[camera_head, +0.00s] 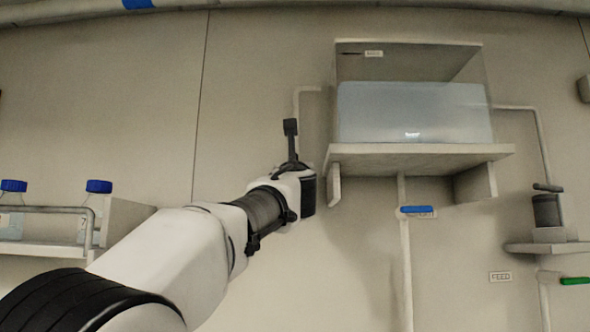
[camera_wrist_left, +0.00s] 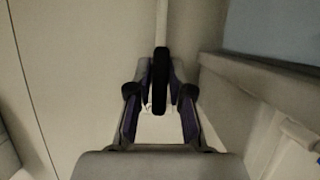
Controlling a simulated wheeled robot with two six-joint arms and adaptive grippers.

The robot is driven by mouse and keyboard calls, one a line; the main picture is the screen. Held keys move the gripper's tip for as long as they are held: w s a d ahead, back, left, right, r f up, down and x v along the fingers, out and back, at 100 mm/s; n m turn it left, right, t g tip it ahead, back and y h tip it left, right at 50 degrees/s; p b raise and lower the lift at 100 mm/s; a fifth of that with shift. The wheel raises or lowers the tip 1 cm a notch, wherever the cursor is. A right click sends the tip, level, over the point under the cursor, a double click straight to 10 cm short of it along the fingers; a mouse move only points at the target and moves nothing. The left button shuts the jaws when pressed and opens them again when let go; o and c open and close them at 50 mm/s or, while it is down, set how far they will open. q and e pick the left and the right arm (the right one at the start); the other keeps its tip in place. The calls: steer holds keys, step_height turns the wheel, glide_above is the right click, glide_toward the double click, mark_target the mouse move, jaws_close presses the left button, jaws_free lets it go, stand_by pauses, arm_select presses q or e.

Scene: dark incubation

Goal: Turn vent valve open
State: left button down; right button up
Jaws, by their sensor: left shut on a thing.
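A black lever (camera_head: 290,128) stands upright on the thin pale pipe left of the tank; I take it to be the vent valve's handle. My left gripper (camera_head: 292,162) reaches up to it from below and is shut on it. In the left wrist view the black lever (camera_wrist_left: 160,72) shows as a dark upright bar between the two fingers of my left gripper (camera_wrist_left: 160,88). The pipe rises behind it. The valve body is hidden or too dim to tell. My right gripper is in neither view.
A part-filled clear tank (camera_head: 415,112) sits on a wall shelf (camera_head: 420,158) just right of the gripper. A blue handle (camera_head: 417,210) is below it; a green handle (camera_head: 575,281) is at far right. Blue-capped bottles (camera_head: 97,205) stand on a railed shelf at left.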

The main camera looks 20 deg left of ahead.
arm_select(q)
steer(key=c, duration=1.2)
jaws_free()
steer(key=shift+w+f, duration=0.1)
steer(key=shift+o, duration=0.2)
steer(key=v, duration=0.7)
steer(key=shift+s+d, duration=0.15)
steer(key=shift+s, duration=0.1)
